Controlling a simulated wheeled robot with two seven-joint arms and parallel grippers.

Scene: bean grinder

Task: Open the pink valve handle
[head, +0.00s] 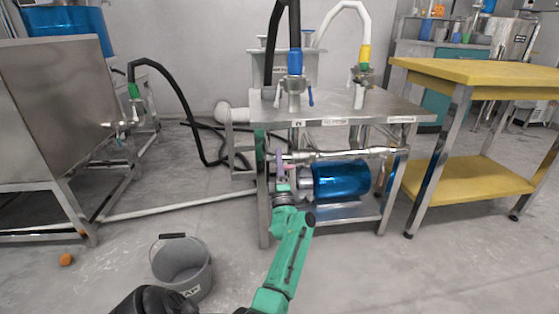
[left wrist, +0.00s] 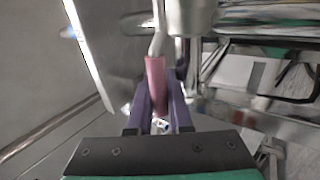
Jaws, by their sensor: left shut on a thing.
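The pink valve handle (left wrist: 155,78) shows in the left wrist view as a pink sleeve on a pale metal lever. It stands between the two purple fingers of my left gripper (left wrist: 159,112), which are shut on it. In the head view my left gripper (head: 281,163) is at the near left end of the steel pipe (head: 335,155) under the steel table. The handle is too small there to tell apart from the purple fingers. My right gripper is not in view.
The steel table (head: 345,104) stands over the pipe, with its left legs close to my gripper. A blue motor (head: 341,181) sits just right of it. A grey bucket (head: 182,270) is on the floor at left. A yellow table (head: 475,72) stands at right.

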